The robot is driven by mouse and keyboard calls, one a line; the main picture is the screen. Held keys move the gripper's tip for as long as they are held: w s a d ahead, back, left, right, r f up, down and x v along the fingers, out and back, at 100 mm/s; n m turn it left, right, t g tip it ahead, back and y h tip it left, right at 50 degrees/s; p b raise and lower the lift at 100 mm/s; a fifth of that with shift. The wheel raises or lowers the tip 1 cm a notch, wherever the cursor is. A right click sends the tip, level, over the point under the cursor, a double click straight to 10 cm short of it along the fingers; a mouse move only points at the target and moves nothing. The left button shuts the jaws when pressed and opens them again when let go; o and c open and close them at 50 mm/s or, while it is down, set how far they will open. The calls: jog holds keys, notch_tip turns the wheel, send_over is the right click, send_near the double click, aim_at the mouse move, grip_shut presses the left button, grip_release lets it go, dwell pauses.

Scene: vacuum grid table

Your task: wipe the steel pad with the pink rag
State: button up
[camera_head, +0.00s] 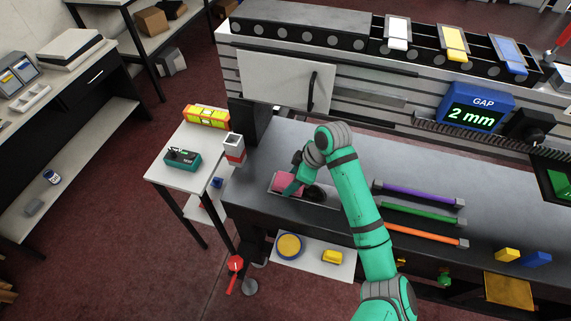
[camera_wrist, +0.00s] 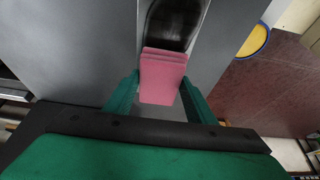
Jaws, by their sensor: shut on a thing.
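The pink rag (camera_head: 285,181) is a folded pad near the left end of the dark table. My gripper (camera_head: 295,186) is shut on it, and my arm partly covers it in the head view. In the wrist view the rag (camera_wrist: 163,76) sits between the two green fingers of my gripper (camera_wrist: 158,95). The steel pad (camera_head: 322,197) is a light strip on the table under and beside the rag. In the wrist view the pad (camera_wrist: 199,48) shows a dark smudge (camera_wrist: 172,24) just beyond the rag. I cannot tell whether the rag touches the pad.
Purple, green and orange bars (camera_head: 418,214) lie on the table to the right. A blue display (camera_head: 474,109) reading "GAP 2 mm" is on the back panel. A white side table (camera_head: 165,172) with a teal device (camera_head: 183,159) stands at the left. A yellow round item (camera_head: 289,246) is on a lower shelf.

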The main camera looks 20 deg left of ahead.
jog(key=shift+a+f, duration=0.3)
jog(key=shift+a+r, duration=0.15)
jog(key=shift+a, duration=0.5)
jog(key=shift+d+r, duration=0.1)
jog(key=shift+r, duration=3.8)
